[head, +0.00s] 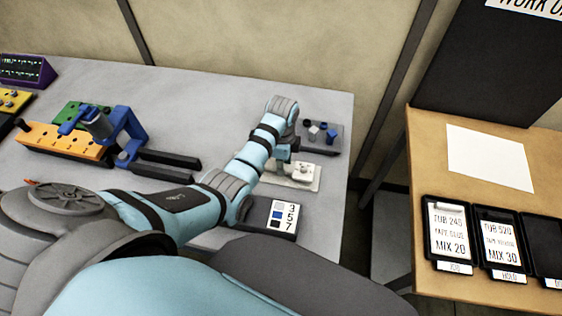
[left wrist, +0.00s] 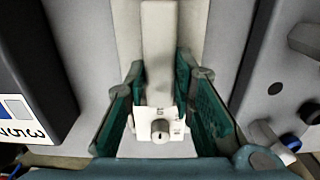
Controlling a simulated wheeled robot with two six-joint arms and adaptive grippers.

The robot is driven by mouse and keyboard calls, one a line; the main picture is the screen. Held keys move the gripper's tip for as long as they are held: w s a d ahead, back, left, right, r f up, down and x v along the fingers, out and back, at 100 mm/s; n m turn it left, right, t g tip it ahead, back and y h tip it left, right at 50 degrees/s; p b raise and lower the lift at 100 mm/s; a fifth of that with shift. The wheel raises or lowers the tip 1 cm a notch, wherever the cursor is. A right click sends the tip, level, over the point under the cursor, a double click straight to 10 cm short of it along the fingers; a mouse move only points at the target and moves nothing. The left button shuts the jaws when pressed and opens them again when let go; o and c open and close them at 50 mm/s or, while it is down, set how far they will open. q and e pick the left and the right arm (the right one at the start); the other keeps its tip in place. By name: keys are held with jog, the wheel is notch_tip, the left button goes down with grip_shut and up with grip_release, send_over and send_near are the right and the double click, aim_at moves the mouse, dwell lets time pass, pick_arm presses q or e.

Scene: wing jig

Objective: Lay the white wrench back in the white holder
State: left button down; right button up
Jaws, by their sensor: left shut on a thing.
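The white holder (head: 312,182) is a pale, low plate near the right end of the grey table. In the left wrist view the holder (left wrist: 126,35) is a broad pale strip running up the picture. My left gripper (head: 281,160) points down at the holder. In the left wrist view the gripper (left wrist: 160,112) is shut on the white wrench (left wrist: 158,60), whose long flat bar lies along the strip. A pale block with a round knob shows between the fingers. I cannot tell whether the wrench touches the holder. My right gripper is not in view.
A dark box with number labels (head: 283,215) stands on the near side of the holder. A grey block with pegs (head: 322,134) stands on its far side. An orange block (head: 62,142) and a blue clamp (head: 120,130) are at left. The table's right edge is close.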

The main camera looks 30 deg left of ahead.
pick_arm(q)
jog(key=shift+d, duration=0.15)
jog(key=shift+f, duration=0.1)
jog(key=shift+f, duration=0.5)
jog(key=c, duration=1.3)
grip_release()
jog(key=shift+s, duration=0.1)
notch_tip(320, 180, up, 8)
jog(key=shift+f, duration=0.2)
